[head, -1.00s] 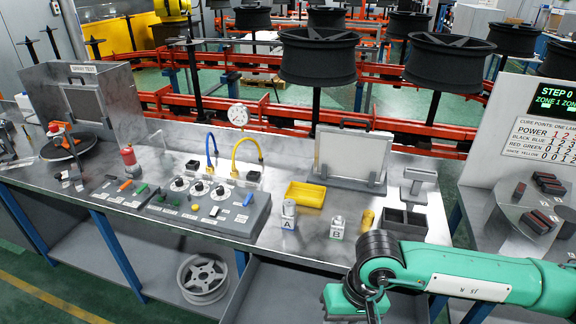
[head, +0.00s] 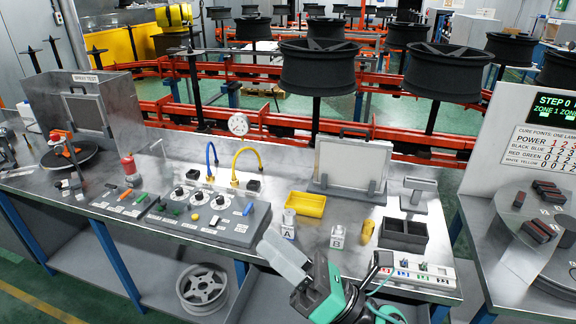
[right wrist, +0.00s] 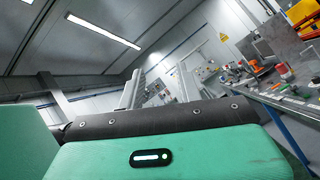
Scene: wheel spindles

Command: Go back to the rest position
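My right gripper (head: 287,262) is in the lower middle of the head view, in front of the bench's front edge. Its light grey end points up and left, and green and dark arm parts are behind it. The gap between its fingers is not clear, and I see nothing held in it. My left gripper is not seen in either view.
The metal bench (head: 290,237) carries a control panel (head: 205,215), a yellow tray (head: 305,204), blocks marked A (head: 289,228) and B (head: 337,238) and a dark divided bin (head: 403,236). A round-topped station (head: 535,255) stands right. A wheel (head: 202,288) lies below.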

